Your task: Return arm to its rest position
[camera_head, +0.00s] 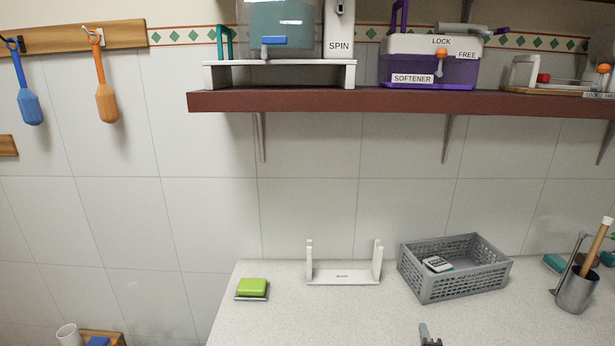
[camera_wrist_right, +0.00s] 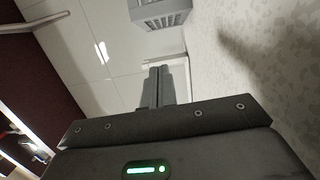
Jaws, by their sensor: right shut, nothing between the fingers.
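My right gripper (camera_head: 428,338) shows only as a small dark tip at the bottom edge of the head view, above the speckled counter and in front of the grey basket. In the right wrist view its fingers (camera_wrist_right: 163,75) are together with nothing between them. The right arm behind it is out of frame in the head view. My left gripper and left arm are not in view.
The counter (camera_head: 330,315) bears a green sponge (camera_head: 252,287), a white rack (camera_head: 343,277), a grey basket (camera_head: 455,270) and a metal cup (camera_head: 576,293) with a brush. A dark red shelf (camera_head: 400,101) hangs above. The counter's front middle is clear.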

